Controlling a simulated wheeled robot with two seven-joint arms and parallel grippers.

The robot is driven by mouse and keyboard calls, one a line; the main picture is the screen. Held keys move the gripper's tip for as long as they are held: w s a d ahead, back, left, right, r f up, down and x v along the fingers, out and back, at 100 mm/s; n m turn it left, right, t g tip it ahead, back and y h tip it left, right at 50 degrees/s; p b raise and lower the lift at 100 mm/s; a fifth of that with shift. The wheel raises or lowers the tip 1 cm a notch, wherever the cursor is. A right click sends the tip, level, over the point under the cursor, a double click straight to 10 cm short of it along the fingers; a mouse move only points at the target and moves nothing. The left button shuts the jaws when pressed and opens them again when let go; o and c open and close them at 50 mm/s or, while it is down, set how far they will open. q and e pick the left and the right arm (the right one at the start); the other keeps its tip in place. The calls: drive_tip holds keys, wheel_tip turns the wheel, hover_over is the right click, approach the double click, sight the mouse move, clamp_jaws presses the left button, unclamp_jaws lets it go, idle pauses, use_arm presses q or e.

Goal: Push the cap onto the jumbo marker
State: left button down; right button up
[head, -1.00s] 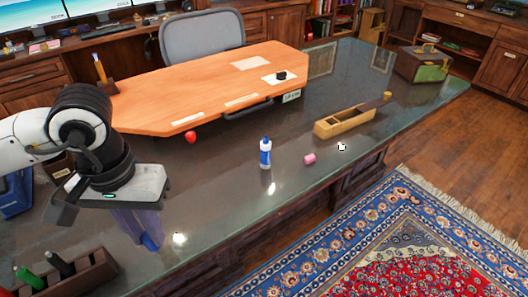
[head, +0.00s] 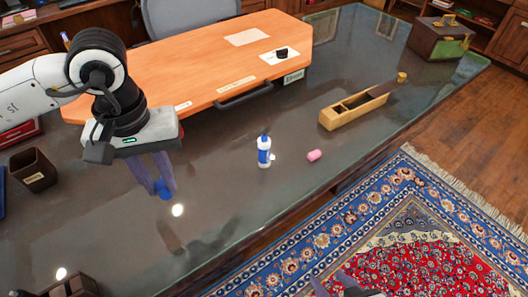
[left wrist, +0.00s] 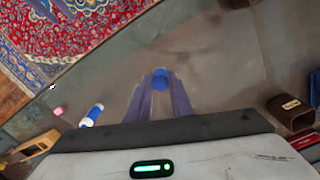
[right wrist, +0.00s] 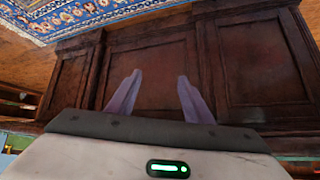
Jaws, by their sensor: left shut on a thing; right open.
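The jumbo marker (head: 264,151), white with a blue band and blue tip, stands upright on the dark desk in the head view. It also shows at the left in the left wrist view (left wrist: 92,115). My left gripper (head: 164,186) is shut on the blue cap (head: 164,192), held left of the marker and apart from it; the cap shows between the fingertips in the left wrist view (left wrist: 160,84). My right gripper (head: 331,282) is at the bottom edge of the head view, off the desk. In the right wrist view it is open and empty (right wrist: 158,78), facing dark wood panels.
A pink cylinder (head: 314,155) lies right of the marker, with a wooden tray (head: 340,120) behind it. A dark cup (head: 38,172) stands at the left and a dark holder (head: 72,288) at the bottom left. The desk between cap and marker is clear.

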drive_tip(key=w+a+r, duration=0.2)
drive_tip(key=w+r, duration=0.4)
use_arm(q)
drive_tip(key=w+d+r+n, duration=0.2)
drive_tip(key=w+d+n, duration=0.7)
drive_tip(key=n, duration=0.5)
drive_tip(key=w+d+r+n, duration=0.2)
drive_tip(key=w+d+n, duration=0.6)
drive_tip(key=n, duration=0.6)
drive_tip(key=shift+w+d+r+n, duration=0.3)
drive_tip(key=shift+w+d+r, duration=0.1)
drive_tip(key=shift+d, duration=0.6)
use_arm(e)
drive_tip(key=n+t+y, duration=0.3)
drive_tip(key=t, duration=0.1)
approach(264, 149)
drive_tip(key=w+f, duration=0.2)
drive_tip(key=w, duration=0.1)
drive_tip(key=shift+w+a+f, duration=0.2)
drive_tip(key=shift+a+f, duration=0.1)
drive_tip(key=shift+a, duration=0.05)
drive_tip(key=x, duration=1.2)
drive_tip(key=shift+s+f, duration=0.1)
clamp_jaws()
